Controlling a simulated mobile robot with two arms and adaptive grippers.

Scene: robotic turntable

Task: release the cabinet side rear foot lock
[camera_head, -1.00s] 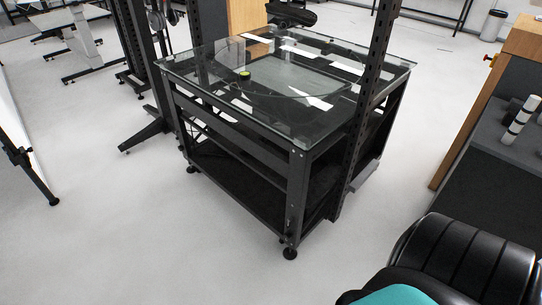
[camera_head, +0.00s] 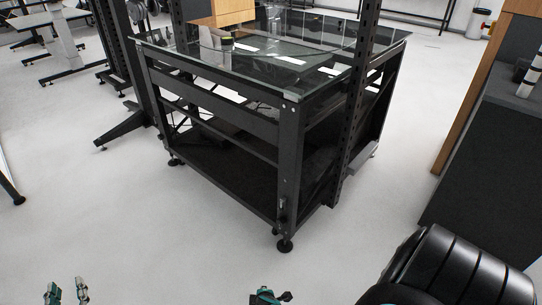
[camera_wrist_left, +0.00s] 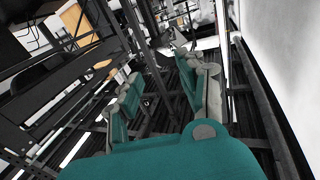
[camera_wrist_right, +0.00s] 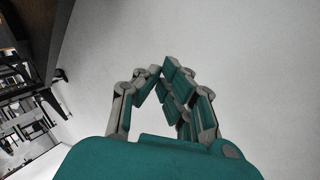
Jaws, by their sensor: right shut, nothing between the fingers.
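The black-framed table with a glass top (camera_head: 215,112) stands in the middle of the head view. Its near corner has a round foot (camera_head: 285,245) on the floor, with a small lever-like fitting (camera_head: 282,209) on the leg above it. Another foot (camera_head: 175,162) shows at the left corner. I cannot tell which foot lock is the cabinet side rear one. My left gripper (camera_head: 67,291) is open and empty at the bottom left, apart from the table; its parted fingers also show in the left wrist view (camera_wrist_left: 160,88). My right gripper (camera_head: 270,297) is shut and empty, below the near foot.
A black upright post (camera_head: 352,110) stands against the table's right side. A dark cabinet with a wooden side (camera_head: 470,95) is at the right. A rounded black object (camera_head: 440,265) fills the lower right. The floor (camera_head: 140,230) left of and in front of the table is clear.

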